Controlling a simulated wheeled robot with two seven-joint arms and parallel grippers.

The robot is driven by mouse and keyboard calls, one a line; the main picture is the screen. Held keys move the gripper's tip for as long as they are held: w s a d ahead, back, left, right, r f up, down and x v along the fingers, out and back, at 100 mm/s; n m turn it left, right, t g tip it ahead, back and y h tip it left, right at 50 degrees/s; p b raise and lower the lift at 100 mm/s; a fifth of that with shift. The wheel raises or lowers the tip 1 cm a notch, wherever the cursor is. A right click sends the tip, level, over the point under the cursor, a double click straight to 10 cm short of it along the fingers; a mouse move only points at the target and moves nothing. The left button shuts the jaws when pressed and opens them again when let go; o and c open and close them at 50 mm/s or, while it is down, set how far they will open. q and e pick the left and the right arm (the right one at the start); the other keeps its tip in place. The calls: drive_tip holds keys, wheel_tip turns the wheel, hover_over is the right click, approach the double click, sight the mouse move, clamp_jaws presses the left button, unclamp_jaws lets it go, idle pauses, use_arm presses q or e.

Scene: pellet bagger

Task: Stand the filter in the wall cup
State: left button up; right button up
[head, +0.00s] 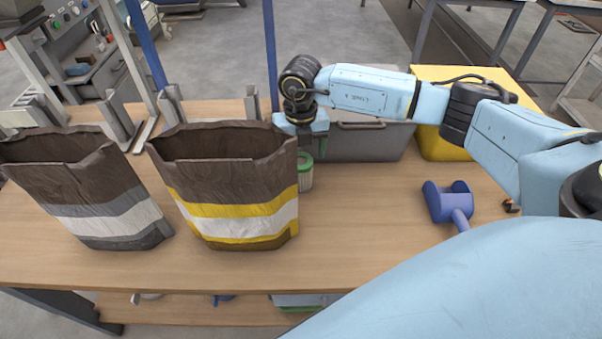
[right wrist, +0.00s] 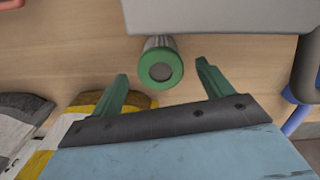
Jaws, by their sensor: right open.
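The filter (head: 306,172) is a pale, ribbed cylinder with a green end ring, on the wooden table just right of the yellow-striped bag. In the right wrist view its green ring and dark centre (right wrist: 161,69) face the camera, between and slightly beyond the green fingertips. My right gripper (head: 313,150) is open and empty, its fingers spread to either side of the filter without visible contact. In the head view the gripper partly hides the filter's top. I cannot make out the wall cup in either view. My left gripper is not in view.
A yellow-striped open bag (head: 240,185) and a grey-striped open bag (head: 95,205) stand left. A grey bin (head: 370,143) and a yellow box (head: 440,145) stand behind. A blue scoop-like object (head: 449,203) lies right. The table (head: 370,225) is clear at front centre.

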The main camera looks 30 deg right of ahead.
drive_tip(key=shift+w+d+f, duration=0.1)
drive_tip(key=shift+w+f, duration=0.05)
drive_tip(key=shift+f, duration=2.65)
